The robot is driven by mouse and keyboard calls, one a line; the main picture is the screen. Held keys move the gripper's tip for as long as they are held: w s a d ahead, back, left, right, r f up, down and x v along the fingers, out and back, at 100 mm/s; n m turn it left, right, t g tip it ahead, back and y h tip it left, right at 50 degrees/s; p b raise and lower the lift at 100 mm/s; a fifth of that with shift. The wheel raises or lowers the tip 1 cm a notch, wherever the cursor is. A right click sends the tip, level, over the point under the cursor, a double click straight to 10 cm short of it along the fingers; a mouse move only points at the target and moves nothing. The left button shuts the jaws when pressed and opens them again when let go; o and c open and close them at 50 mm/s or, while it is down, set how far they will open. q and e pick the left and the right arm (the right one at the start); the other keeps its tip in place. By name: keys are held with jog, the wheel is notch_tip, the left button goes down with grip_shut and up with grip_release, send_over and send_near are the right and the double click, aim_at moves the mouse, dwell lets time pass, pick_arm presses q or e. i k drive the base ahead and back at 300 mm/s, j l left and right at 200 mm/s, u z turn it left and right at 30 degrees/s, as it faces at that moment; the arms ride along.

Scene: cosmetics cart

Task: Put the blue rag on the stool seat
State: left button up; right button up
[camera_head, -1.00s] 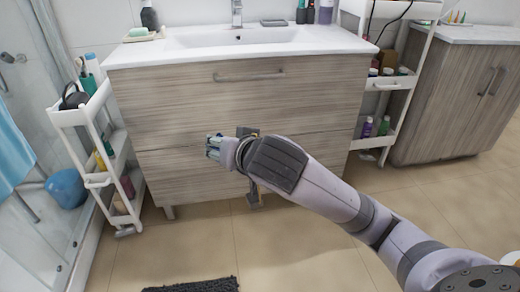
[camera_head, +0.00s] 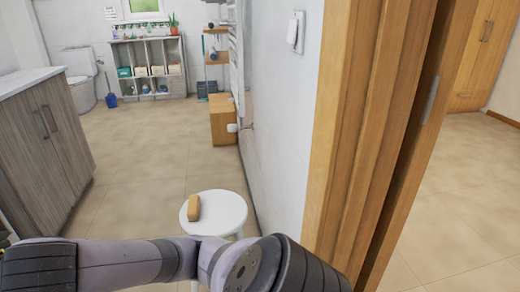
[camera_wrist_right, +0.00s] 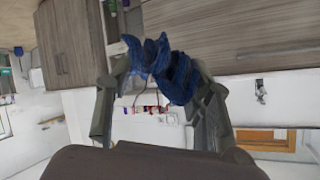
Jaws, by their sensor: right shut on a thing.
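The stool seat (camera_head: 226,222) is round and white, low in the middle of the head view, beyond my arm. A tan block (camera_head: 194,207) lies on its left part. The blue rag (camera_wrist_right: 162,66) shows bunched up in the right wrist view. My right gripper (camera_wrist_right: 158,82) is shut on it, with a finger on each side. In the head view an arm of mine crosses the bottom edge; its gripper and the rag are out of that picture. My left gripper is in neither view.
A wooden door frame (camera_head: 365,130) stands close on the right of the stool, past a white wall. A wood-fronted cabinet (camera_head: 45,150) stands at the left. A wooden box (camera_head: 224,122) sits by the wall farther back. The tiled floor (camera_head: 150,150) between is clear.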

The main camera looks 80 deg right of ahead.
aim_at(223, 208)
jog(key=i+z, duration=0.2)
jog(key=z, duration=0.3)
jog(key=i+j+z, duration=0.15)
jog(key=z, duration=0.35)
jog(key=i+j+z, duration=0.15)
jog(key=z, duration=0.35)
jog(key=i+j+z, duration=0.2)
jog(key=z, duration=0.3)
jog(key=i+z, duration=0.15)
jog(key=z, duration=0.25)
jog(key=i+j+z, duration=0.15)
jog(key=z, duration=0.3)
jog(key=i+j, duration=0.1)
jog(key=i, duration=0.4)
